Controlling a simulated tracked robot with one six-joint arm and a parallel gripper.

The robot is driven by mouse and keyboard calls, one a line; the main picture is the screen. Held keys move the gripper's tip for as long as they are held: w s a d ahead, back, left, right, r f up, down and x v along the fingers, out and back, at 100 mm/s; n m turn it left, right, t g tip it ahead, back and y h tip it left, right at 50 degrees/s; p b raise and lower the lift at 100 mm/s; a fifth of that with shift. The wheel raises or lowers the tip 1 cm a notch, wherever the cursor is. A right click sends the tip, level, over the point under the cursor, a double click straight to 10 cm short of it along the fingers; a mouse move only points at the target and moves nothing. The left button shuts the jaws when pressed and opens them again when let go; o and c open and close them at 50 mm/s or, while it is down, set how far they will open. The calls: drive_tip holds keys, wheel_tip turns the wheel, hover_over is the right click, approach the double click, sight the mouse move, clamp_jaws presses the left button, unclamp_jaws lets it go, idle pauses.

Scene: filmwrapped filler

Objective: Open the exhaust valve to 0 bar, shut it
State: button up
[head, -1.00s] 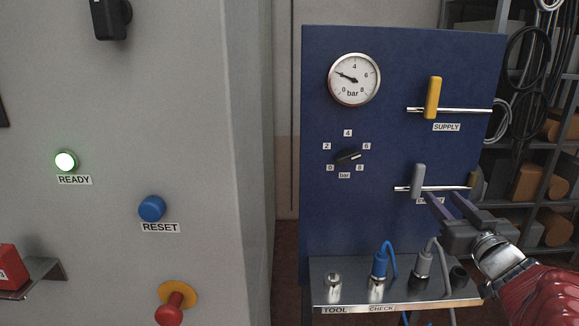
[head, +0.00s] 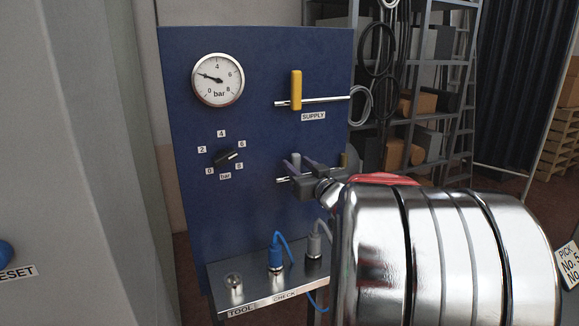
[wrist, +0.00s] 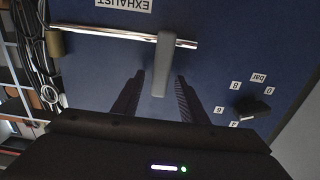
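The exhaust valve's grey lever (head: 297,158) stands upright, across its metal pipe, low on the blue panel. In the wrist view the lever (wrist: 163,65) crosses the pipe below the upside-down EXHAUST label (wrist: 124,4). My gripper (head: 301,164) is at the lever, with its fingers apart. In the wrist view my gripper's fingers (wrist: 158,97) lie either side of the lever's free end, with gaps showing. I cannot tell how deep the lever sits between them. The gauge (head: 218,80) reads about 2 bar.
The yellow supply lever (head: 296,90) stands upright across its pipe above. A black regulator knob (head: 228,156) is to the left. A metal shelf (head: 252,292) below carries blue and grey plugs with hoses. Storage racks stand behind, right of the panel.

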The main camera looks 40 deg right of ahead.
drive_tip(key=shift+w, duration=0.2)
drive_tip(key=shift+c, duration=0.6)
clamp_jaws()
